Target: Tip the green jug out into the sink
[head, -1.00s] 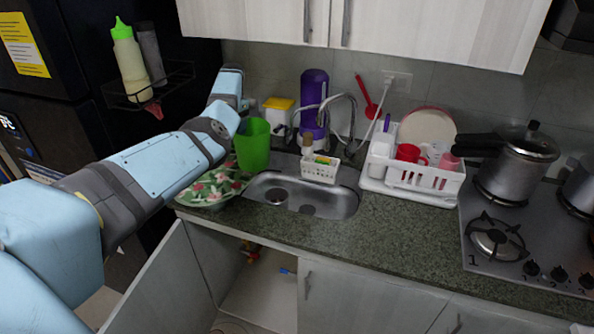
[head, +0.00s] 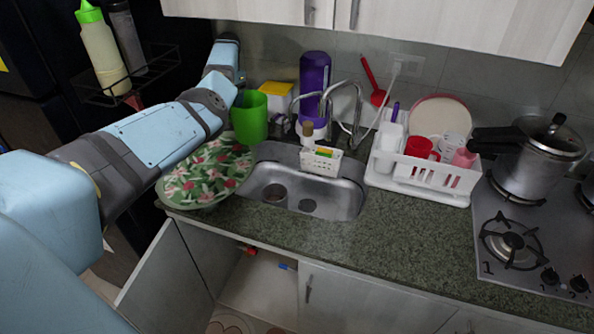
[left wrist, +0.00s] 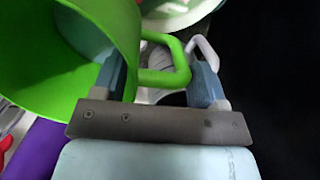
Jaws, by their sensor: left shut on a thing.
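The green jug (head: 250,119) is at the back left of the sink in the head view, mouth up and roughly upright. In the left wrist view the jug (left wrist: 90,40) fills the upper left, its open mouth facing the camera. My left gripper (left wrist: 160,78) is shut on its handle, with a finger on either side. In the head view my left arm hides this gripper. The steel sink (head: 338,194) lies to the right and front of the jug, with two drain openings. My right gripper is in neither view.
A floral tray (head: 205,178) lies at the counter's left edge. A white caddy (head: 322,163) sits at the sink's back edge, near the tap (head: 357,110) and a purple bottle (head: 314,80). A dish rack (head: 430,178) stands right. The cabinet door (head: 165,285) below hangs open.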

